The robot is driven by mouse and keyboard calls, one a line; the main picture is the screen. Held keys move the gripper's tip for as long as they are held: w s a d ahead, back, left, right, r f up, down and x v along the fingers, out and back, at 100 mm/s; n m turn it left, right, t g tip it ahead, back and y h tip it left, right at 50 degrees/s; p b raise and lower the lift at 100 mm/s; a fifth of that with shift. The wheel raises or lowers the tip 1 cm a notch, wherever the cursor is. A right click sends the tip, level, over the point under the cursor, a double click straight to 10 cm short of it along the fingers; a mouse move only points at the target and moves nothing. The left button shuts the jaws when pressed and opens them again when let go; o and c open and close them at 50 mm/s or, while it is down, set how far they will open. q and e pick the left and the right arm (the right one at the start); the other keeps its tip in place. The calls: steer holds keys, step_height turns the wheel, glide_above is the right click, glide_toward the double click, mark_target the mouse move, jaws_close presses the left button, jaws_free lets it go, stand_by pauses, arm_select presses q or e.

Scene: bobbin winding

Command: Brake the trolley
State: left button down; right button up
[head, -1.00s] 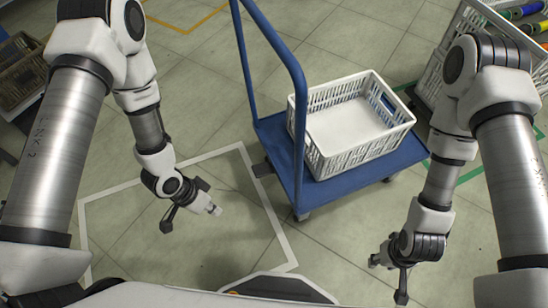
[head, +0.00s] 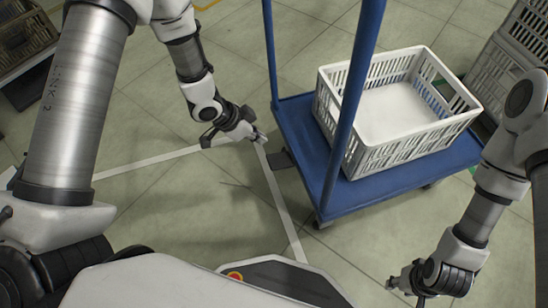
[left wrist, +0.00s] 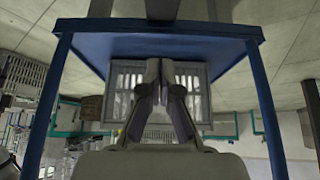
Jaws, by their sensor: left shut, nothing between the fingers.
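The trolley has a blue deck (head: 405,164) and a blue push handle (head: 354,100) on its left side. A dark pedal (head: 281,159) sticks out low from the deck's left edge. My left gripper (head: 263,138) is shut and empty, just above and left of the pedal in the head view; whether it touches is unclear. In the left wrist view the shut fingers (left wrist: 160,88) point at the trolley's handle side, with the blue deck (left wrist: 220,44) behind them. My right gripper (head: 389,284) is low at the right, apart from the trolley; its fingers are too small to judge.
An empty white crate (head: 363,160) stands on the deck. More crates (head: 512,62) stand at the back right, and a shelf with a dark crate (head: 25,45) is at the far left. White tape (head: 277,196) marks the floor, which is clear left of the trolley.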

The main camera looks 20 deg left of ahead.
arm_select(q)
steer(key=shift+f, duration=0.1)
steer(key=b, duration=0.5)
glide_above(279, 161)
steer(key=f, duration=0.9)
steer(key=shift+s+a+f, duration=0.25)
steer(key=shift+a+f, duration=0.05)
steer(key=shift+s+a+f+b, duration=0.1)
steer(key=shift+a+f+b, duration=0.1)
steer(key=shift+f+b, duration=0.35)
steer(key=shift+s+a+f+b, duration=0.15)
steer(key=shift+f+b, duration=0.15)
steer(key=shift+f, duration=0.55)
steer(key=shift+a, duration=0.1)
